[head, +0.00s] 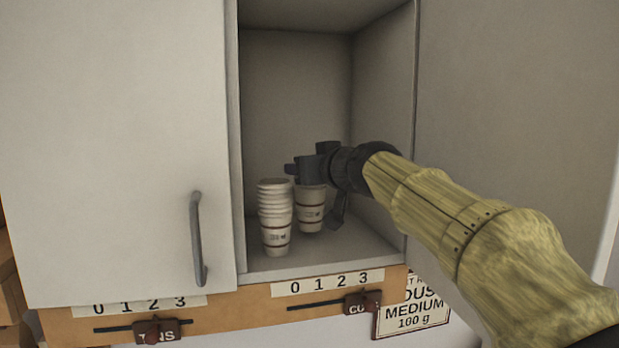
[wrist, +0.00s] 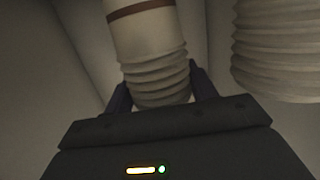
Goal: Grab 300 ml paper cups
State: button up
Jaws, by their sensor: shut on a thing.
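Two stacks of white paper cups with brown bands are in the open cupboard. The left stack (head: 276,222) stands upright on the cupboard floor, and its nested rims show as ridges; its printed size is too small to read surely. It also shows at the right edge of the wrist view (wrist: 276,50). The right stack (head: 311,212) is in my gripper (head: 311,180). In the wrist view the fingers (wrist: 160,92) are shut around the ridged rim end of this stack (wrist: 155,75). I cannot tell whether its base touches the floor. My gripper hides its upper part in the head view.
The cupboard floor (head: 345,250) is narrow, with a side wall (head: 385,120) close right of my arm. A closed door with a handle (head: 197,240) is at left, an open door (head: 510,110) at right. Sliders (head: 360,302) and a label (head: 412,312) are below.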

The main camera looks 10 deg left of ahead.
notch_tip(320, 180, up, 16)
jog(key=p, duration=0.5)
jog(key=shift+r, duration=0.25)
dwell(0.3)
